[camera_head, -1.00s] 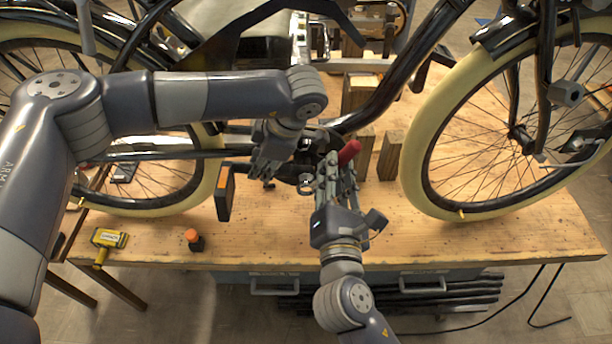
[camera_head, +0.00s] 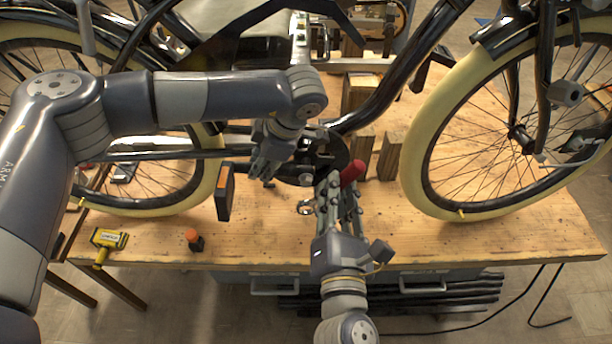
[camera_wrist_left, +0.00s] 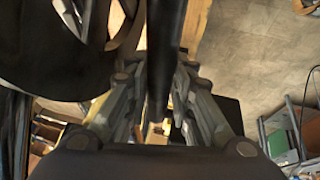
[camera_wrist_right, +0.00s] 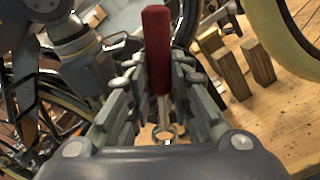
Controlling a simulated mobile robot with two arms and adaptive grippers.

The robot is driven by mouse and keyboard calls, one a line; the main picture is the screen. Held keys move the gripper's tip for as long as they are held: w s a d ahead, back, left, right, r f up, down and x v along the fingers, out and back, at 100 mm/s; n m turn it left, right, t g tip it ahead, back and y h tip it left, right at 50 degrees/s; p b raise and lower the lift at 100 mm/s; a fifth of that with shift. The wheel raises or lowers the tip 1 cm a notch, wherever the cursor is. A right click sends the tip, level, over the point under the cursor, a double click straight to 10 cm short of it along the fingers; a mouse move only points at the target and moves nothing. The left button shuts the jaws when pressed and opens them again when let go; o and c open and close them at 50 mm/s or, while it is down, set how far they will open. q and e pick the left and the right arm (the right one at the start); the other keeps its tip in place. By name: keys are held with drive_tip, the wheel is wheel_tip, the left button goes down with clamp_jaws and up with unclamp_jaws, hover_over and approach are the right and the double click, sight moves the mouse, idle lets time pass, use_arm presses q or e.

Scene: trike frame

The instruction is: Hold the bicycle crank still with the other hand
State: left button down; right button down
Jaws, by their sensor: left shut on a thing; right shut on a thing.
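The bicycle crank shows in the left wrist view as a dark bar (camera_wrist_left: 165,55) running between the fingers of my left gripper (camera_wrist_left: 165,118), which is shut on it. In the head view my left gripper (camera_head: 266,165) is beside the dark chainring (camera_head: 330,155), with an orange-marked pedal (camera_head: 225,192) just to its left. My right gripper (camera_head: 338,195) is shut on a red-handled tool (camera_head: 352,172), in front of the chainring. In the right wrist view the red handle (camera_wrist_right: 157,50) stands between the fingers and a ring-shaped metal end (camera_wrist_right: 165,133) shows below.
Wooden blocks (camera_head: 388,155) stand right of the chainring. The front wheel (camera_head: 430,185) is farther right. A yellow tool (camera_head: 108,239) and an orange-capped item (camera_head: 194,239) lie at the front left of the wooden bench (camera_head: 480,245). The front middle of the bench is mostly clear.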

use_arm(q)
drive_tip(key=c, duration=1.3)
unclamp_jaws()
drive_tip(key=shift+r, duration=0.1)
